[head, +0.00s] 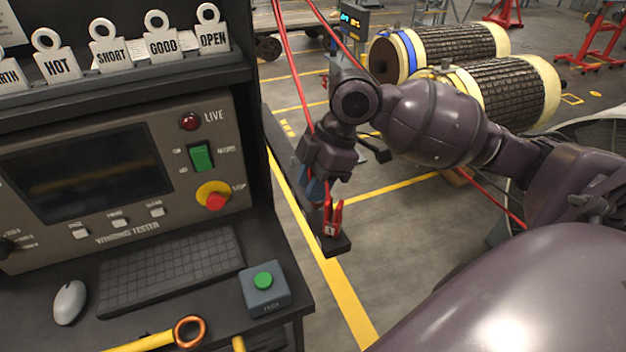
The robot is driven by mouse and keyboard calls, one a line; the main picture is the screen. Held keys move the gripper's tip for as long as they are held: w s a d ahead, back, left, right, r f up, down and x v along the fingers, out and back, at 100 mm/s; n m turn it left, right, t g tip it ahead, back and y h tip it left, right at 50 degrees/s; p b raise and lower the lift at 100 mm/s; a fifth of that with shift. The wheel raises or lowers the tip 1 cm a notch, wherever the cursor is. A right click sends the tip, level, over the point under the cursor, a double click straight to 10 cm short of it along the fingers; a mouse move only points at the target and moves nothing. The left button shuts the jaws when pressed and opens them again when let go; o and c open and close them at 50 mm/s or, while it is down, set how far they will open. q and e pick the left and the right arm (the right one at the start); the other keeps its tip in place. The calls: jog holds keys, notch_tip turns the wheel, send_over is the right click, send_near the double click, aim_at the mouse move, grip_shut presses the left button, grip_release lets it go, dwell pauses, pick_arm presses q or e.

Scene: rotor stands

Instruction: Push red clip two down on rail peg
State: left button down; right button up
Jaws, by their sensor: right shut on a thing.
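A red clip (333,219) with a small white mark stands at the near end of a narrow dark rail (335,245). My right gripper (322,190) reaches down over this end of the rail from above, shut on the red clip. The clip's lower end is at the rail's top. I cannot tell how far down it sits, and the peg is hidden. A blue part shows beside the fingers; what it is I cannot tell. My left gripper is not in view.
The winding tester (120,170) stands left of the rail, with a keyboard (170,268), a mouse (70,302) and a green-button box (265,288) before it. Red cables (290,75) run near my right wrist. Rotors (510,90) lie behind. Open floor is right of the rail.

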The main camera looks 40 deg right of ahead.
jog(key=shift+f, duration=0.45)
dwell(0.5)
jog(key=o, duration=1)
jog(key=shift+o, duration=0.2)
